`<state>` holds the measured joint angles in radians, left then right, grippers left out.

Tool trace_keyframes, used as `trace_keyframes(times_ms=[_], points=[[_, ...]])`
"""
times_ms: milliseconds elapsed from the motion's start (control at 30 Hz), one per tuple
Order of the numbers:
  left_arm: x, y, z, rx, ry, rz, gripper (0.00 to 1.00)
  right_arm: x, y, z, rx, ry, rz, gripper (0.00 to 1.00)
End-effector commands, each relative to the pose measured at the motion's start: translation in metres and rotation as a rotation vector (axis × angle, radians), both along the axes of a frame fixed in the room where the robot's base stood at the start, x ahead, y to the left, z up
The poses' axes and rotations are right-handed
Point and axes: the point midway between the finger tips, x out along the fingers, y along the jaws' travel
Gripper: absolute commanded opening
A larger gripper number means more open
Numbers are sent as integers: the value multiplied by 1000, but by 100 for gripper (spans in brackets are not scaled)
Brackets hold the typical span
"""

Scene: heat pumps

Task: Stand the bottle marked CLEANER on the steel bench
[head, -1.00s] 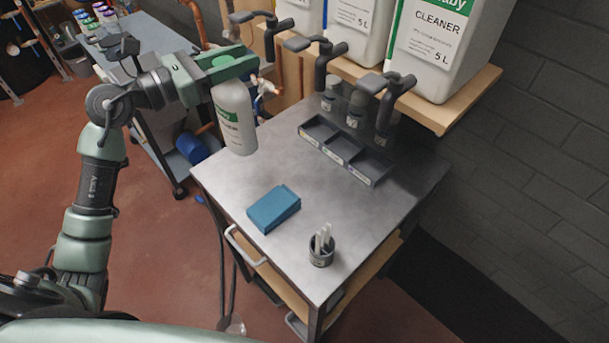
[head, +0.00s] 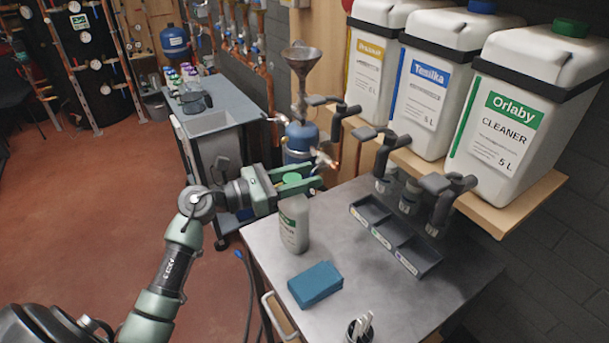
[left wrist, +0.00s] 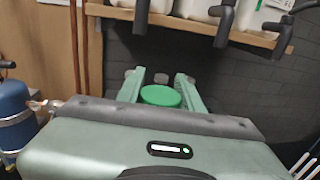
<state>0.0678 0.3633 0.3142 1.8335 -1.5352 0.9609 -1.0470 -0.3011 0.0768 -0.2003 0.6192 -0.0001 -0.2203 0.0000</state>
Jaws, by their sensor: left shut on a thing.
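A pale grey bottle (head: 293,226) with a green cap and a green-and-white label is upright at the back left of the steel bench (head: 365,305) in the head view. Its label text is too small to read. Its base is at or just above the bench top; I cannot tell whether it touches. In the left wrist view the green cap (left wrist: 161,96) shows between the two fingers (left wrist: 159,90); the bottle body is hidden. My right gripper is out of view.
A dark divided tray (head: 394,237) is to the right, below dispenser taps and a wooden shelf (head: 520,208) of large canisters.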

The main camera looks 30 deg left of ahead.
Motion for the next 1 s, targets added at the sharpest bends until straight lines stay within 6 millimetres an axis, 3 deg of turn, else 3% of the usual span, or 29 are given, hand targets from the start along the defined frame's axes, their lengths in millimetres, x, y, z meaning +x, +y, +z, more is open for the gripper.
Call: trace_keyframes(times_ms=[167,200,267,300,667,1000], points=[[0,0,-1,0,-4,0,0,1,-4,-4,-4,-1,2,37],[0,0,-3,1,-1,0,39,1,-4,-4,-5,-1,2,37],[0,0,-2,0,0,0,56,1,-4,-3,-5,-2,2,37],[0,0,-2,0,0,0,58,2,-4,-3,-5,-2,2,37],[0,0,3,-1,0,0,58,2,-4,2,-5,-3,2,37],[-49,40,-5,5,3,1,58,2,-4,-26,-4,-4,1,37]])
